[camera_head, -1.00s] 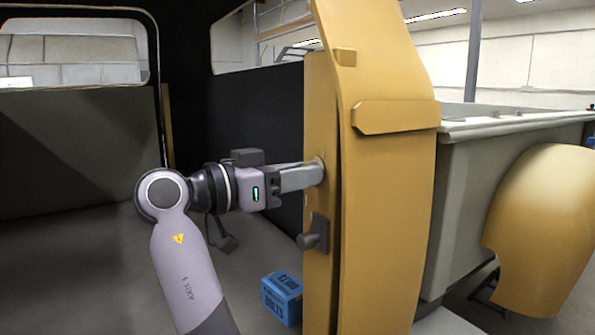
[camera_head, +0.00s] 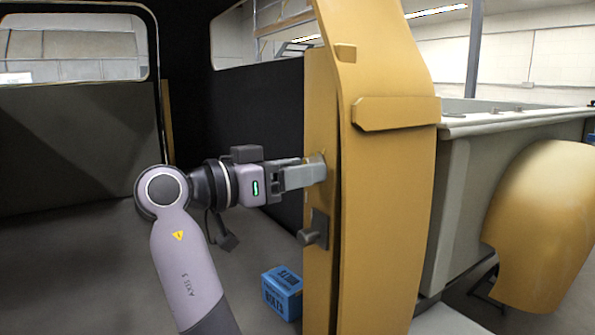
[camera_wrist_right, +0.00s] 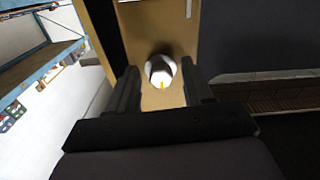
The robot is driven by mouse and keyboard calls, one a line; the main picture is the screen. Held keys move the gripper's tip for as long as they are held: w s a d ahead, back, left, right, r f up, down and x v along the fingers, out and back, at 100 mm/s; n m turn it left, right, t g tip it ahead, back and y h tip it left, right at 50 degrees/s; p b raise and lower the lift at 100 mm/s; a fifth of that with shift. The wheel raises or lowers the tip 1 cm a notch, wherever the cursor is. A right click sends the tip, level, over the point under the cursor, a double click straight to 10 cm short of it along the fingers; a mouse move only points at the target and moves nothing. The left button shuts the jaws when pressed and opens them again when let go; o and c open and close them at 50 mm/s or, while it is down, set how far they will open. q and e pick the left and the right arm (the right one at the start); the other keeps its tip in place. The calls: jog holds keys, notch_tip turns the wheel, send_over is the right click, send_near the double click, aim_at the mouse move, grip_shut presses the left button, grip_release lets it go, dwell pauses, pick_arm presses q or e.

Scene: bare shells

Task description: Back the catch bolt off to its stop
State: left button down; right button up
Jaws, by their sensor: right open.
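The catch bolt (camera_wrist_right: 161,70) shows in the right wrist view as a pale round or hexagonal head with a yellow mark on its lower edge. It sits on the yellow pillar's inner face (camera_wrist_right: 160,20). My right gripper (camera_wrist_right: 160,78) is open, with one dark finger on each side of the bolt head and a small gap showing on both sides. In the head view, my right gripper (camera_head: 318,170) reaches from the left to the yellow pillar (camera_head: 385,200), fingertips at its face. The fingers mostly hide the bolt there. My left gripper is not in view.
A dark latch with a knob (camera_head: 315,232) sticks out of the pillar just below my gripper. A blue box (camera_head: 282,292) stands on the floor below. A yellow bracket (camera_head: 395,114) and a grey truck bed (camera_head: 450,200) are to the right. Floor to the left is clear.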

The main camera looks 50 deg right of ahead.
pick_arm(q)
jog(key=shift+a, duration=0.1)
pick_arm(e)
jog(key=v, duration=0.7)
pick_arm(q)
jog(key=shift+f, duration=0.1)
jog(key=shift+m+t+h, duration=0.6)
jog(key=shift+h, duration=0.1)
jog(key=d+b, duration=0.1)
jog(key=b, duration=0.1)
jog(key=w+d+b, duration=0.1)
jog(key=b, duration=0.1)
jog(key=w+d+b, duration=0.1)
jog(key=b, duration=0.1)
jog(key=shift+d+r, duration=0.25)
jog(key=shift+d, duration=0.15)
pick_arm(e)
jog(key=x, duration=0.7)
jog(key=shift+c, duration=0.3)
grip_shut()
